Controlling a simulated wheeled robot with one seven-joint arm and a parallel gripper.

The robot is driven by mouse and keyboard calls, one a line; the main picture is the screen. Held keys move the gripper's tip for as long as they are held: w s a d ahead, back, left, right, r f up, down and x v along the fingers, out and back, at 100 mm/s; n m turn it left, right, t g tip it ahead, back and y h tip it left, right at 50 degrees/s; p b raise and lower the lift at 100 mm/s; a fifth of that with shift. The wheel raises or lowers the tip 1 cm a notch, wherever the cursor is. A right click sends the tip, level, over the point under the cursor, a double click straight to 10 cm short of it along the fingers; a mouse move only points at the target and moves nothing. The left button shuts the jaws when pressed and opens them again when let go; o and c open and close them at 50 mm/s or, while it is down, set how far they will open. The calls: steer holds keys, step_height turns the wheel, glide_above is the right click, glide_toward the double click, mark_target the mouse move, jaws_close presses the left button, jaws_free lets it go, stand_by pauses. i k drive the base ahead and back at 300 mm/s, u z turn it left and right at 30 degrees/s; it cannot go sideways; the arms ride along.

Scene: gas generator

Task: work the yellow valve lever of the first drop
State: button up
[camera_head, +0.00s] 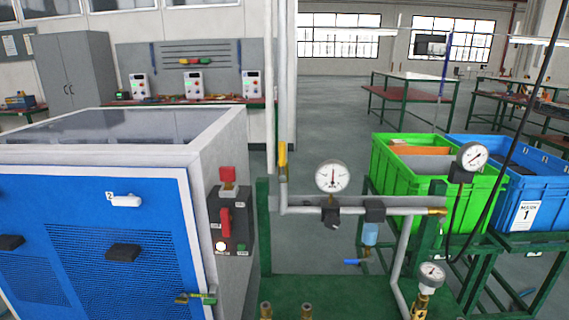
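A yellow valve lever (283,158) sits on the vertical grey pipe (283,195) left of the round gauge. It looks upright, in line with the pipe. Below it the pipe bends right into a horizontal run with a gauge (332,177) and dark fittings. A second small yellow-green handle (195,297) sticks out at the lower right of the blue generator front. My gripper is not in view, and nothing touches the yellow lever.
The white and blue generator cabinet (100,230) fills the left, with a red-switch panel (228,215) on its side. A blue-handled valve (357,262) hangs below the pipe. Green (436,185) and blue (525,190) crates stand at right. Open grey floor (330,110) lies behind.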

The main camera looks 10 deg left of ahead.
mark_target(283, 177)
steer(key=u, duration=0.2)
steer(key=i, duration=0.3)
steer(key=u, duration=0.7)
